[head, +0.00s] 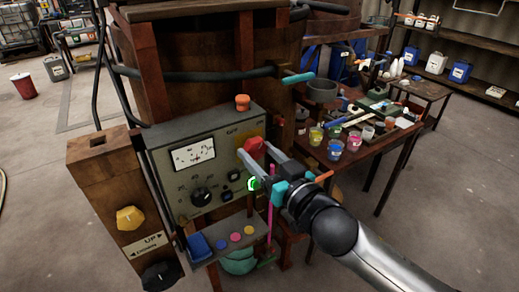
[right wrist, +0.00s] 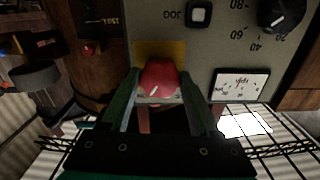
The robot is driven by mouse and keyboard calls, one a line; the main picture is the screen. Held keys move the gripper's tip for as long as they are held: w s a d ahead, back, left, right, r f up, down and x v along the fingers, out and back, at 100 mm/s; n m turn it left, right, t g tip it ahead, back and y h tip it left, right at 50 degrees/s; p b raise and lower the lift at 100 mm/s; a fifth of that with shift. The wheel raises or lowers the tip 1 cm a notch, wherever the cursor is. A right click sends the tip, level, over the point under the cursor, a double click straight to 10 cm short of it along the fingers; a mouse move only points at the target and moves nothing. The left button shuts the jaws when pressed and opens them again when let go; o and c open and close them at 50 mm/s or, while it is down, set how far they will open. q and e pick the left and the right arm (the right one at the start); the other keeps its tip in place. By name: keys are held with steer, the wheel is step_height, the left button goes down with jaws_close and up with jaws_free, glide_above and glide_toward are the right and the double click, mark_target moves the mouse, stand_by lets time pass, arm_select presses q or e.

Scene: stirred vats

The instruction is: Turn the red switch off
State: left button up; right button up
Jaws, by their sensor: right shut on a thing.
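The red switch (head: 255,147) is a red knob on the right part of a grey control panel (head: 168,158). My right gripper (head: 254,160) is at the panel with its fingers on the knob. In the right wrist view the red switch (right wrist: 160,80) sits between the two fingertips (right wrist: 158,98), in front of a yellow plate, with a pale mark on its face. The fingers are shut on it. My left gripper is not in view.
The panel also has a white dial gauge (head: 193,152), a black knob (head: 201,196) and a green-lit button (head: 253,183). A wooden post with a yellow knob (head: 130,218) stands left. A table with several cups (head: 335,148) stands right.

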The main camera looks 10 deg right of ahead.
steer(key=n+p, duration=0.2)
steer(key=n, duration=0.2)
steer(key=shift+r+n+p, duration=0.15)
steer(key=shift+n+p, duration=0.15)
steer(key=n+p, duration=0.1)
steer(key=n, duration=0.2)
steer(key=shift+n+p, duration=0.35)
steer(key=shift+n, duration=0.05)
steer(key=n+p, duration=0.1)
steer(key=n, duration=0.2)
steer(key=shift+n, duration=0.3)
steer(key=shift+n+p, duration=0.7)
steer(key=shift+n, duration=1)
steer(key=o, duration=1.4)
